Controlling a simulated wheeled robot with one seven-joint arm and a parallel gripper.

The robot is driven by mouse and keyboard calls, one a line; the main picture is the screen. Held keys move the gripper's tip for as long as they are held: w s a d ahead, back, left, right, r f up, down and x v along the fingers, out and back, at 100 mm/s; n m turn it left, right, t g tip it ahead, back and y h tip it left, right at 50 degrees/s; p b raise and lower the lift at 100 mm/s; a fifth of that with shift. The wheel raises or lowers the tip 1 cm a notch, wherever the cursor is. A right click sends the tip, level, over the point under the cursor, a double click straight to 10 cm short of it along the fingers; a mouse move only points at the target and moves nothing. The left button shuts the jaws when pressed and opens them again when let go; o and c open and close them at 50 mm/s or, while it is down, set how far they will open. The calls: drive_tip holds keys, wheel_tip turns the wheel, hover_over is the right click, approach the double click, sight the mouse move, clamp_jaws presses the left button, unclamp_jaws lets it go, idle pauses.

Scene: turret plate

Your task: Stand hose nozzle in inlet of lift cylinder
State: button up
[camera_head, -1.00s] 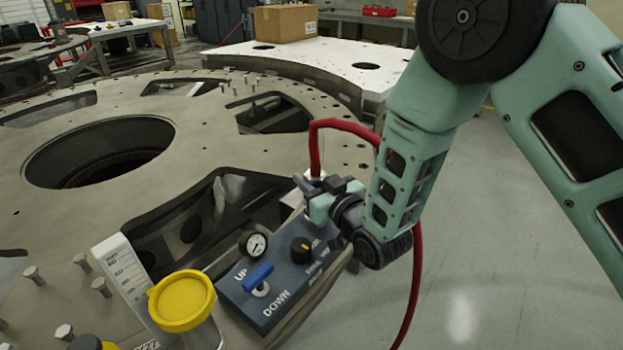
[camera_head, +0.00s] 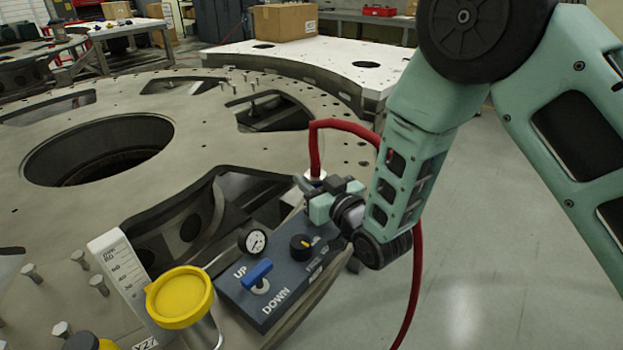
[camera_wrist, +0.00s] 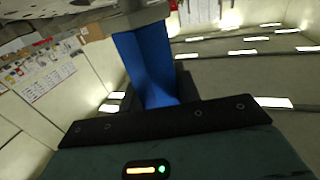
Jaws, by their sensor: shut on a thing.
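My gripper (camera_head: 312,190) is shut at the lower end of the red hose (camera_head: 314,150), above the far end of the control panel. The hose nozzle is mostly hidden by the gripper in the head view; a pale collar (camera_head: 315,177) shows at the hose end. In the wrist view a blue piece (camera_wrist: 145,65), likely the nozzle body, stands between the dark jaws. A metal cylinder (camera_head: 207,331) with a yellow cap (camera_head: 180,298) stands at the front, left of the panel and apart from my gripper. I cannot tell whether it is the lift cylinder; no inlet shows clearly.
The dark control panel (camera_head: 236,296) carries a gauge (camera_head: 252,241), a knob (camera_head: 301,244) and a blue lever (camera_head: 257,274). A white graduated plate (camera_head: 120,275) and several bolts stand left of the yellow cap. The turret plate (camera_head: 215,135) has large openings.

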drive_tip(key=shift+f+b, duration=0.45)
idle(0.4)
drive_tip(key=o, duration=1.2)
drive_tip(key=shift+o, duration=0.2)
